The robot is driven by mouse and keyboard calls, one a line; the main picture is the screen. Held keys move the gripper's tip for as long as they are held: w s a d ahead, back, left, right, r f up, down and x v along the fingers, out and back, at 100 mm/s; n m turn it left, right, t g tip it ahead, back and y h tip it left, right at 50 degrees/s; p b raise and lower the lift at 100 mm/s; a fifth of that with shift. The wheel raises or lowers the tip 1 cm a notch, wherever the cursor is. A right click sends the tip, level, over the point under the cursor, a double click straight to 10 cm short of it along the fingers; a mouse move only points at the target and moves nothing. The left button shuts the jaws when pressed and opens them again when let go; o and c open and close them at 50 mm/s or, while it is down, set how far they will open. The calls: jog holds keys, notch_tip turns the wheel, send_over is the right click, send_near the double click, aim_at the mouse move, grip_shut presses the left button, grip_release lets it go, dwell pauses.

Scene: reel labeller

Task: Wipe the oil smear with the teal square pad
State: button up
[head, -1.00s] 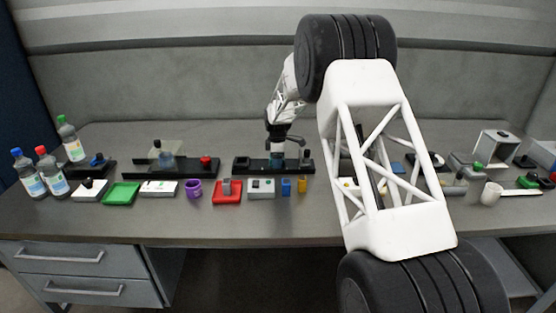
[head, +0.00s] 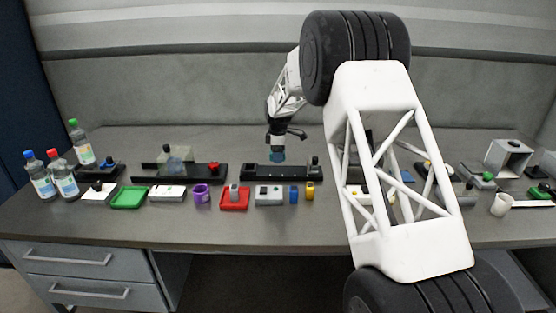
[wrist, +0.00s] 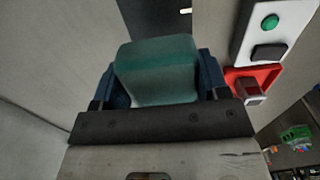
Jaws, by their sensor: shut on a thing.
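My gripper (head: 277,153) hangs over the long black base (head: 270,173) near the middle of the bench. It is shut on the teal square pad (wrist: 158,72), which sits between the blue fingers in the wrist view. The pad also shows as a small teal block under the gripper in the head view (head: 278,157). I cannot tell whether the pad touches the base or is above it. I cannot make out the oil smear in either view.
My arm hides part of the bench's right side.

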jog(key=shift+r, duration=1.1)
